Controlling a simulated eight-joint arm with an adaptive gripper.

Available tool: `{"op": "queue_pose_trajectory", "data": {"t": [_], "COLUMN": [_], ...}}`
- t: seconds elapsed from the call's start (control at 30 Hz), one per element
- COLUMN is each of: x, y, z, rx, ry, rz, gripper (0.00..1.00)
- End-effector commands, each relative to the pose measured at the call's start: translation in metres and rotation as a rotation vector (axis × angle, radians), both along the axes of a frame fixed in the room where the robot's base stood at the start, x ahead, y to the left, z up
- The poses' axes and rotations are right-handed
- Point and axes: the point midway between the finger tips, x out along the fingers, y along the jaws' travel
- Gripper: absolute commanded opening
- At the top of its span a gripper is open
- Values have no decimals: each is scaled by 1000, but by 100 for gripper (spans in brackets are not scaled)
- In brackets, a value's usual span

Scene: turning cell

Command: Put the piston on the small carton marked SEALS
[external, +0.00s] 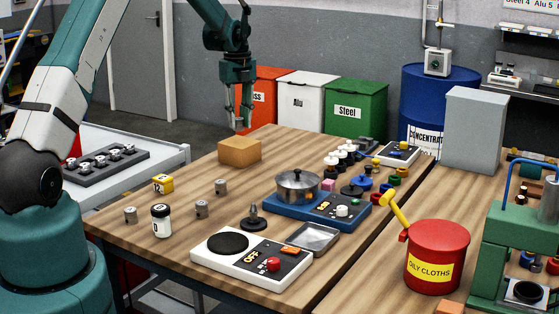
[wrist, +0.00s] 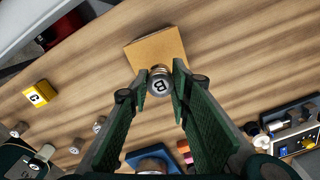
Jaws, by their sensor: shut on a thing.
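My gripper (external: 240,112) is shut on a grey metal piston (wrist: 160,84) with a white disc marked B on top. In the wrist view the piston sits between the two fingertips and appears over the near edge of the small brown carton (wrist: 156,52). In the external view the carton (external: 240,152) stands near the table's back edge. My gripper is above it, and the held piston (external: 239,124) is small there, apparently a little above the carton top. No SEALS marking is readable on the carton.
A pot (external: 297,185) on a blue hot plate is to the right of the carton. Bare wood surrounds the carton.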

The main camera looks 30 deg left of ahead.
Motion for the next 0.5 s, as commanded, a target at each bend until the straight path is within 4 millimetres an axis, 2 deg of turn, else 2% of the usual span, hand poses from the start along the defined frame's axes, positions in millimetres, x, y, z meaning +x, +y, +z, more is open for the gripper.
{"op": "queue_pose_trajectory", "data": {"t": [0.33, 0.5], "x": [0, 0], "y": [0, 0], "z": [-2, -13], "rx": [0, 0], "ry": [0, 0], "rz": [0, 0], "gripper": [8, 8]}}
